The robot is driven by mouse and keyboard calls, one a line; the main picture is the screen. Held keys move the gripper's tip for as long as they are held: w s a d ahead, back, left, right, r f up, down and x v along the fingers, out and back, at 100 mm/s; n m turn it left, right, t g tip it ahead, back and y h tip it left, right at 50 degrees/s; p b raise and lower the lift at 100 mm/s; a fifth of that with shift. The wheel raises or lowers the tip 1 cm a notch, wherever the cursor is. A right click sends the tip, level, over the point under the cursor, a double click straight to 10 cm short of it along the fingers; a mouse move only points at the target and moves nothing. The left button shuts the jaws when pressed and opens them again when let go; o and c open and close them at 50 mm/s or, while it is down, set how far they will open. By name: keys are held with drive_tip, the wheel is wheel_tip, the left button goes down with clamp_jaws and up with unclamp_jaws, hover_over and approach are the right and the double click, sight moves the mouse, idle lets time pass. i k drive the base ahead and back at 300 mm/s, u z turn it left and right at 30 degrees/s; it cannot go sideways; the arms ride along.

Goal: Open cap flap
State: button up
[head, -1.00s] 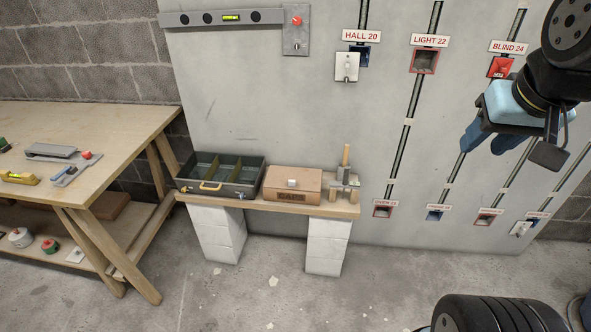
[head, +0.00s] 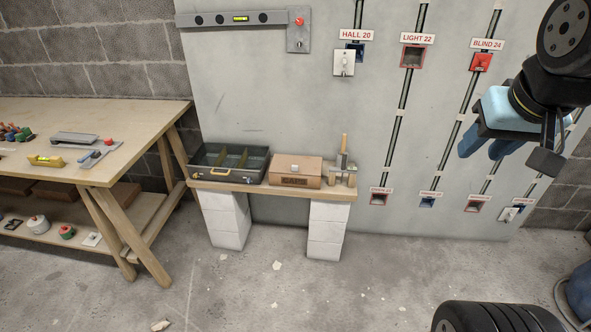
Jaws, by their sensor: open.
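I cannot tell for sure which part is the cap flap. On the grey wall panel, a red wall box (head: 481,62) under the BLIND 24 sign has a red piece at its front, too small to read as a flap. A white switch plate (head: 344,63) covers most of the blue box under HALL 20. The red-rimmed box (head: 413,56) under LIGHT 22 looks open-fronted. My gripper (head: 480,152) has blue fingers, open and empty, pointing down-left at the upper right. It appears in front of the panel, touching nothing visible.
A low shelf on white blocks holds an open dark toolbox (head: 228,163), a brown case (head: 296,170) and a wood-handled tool in a stand (head: 343,170). A workbench (head: 110,120) stands left. Small boxes (head: 379,197) line the panel's bottom. The middle floor is mostly clear.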

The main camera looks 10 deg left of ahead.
sight(281, 164)
drive_tip(key=k, duration=0.85)
drive_tip(key=u, duration=0.55)
drive_tip(key=i, duration=2.1)
drive_tip(key=z, duration=0.5)
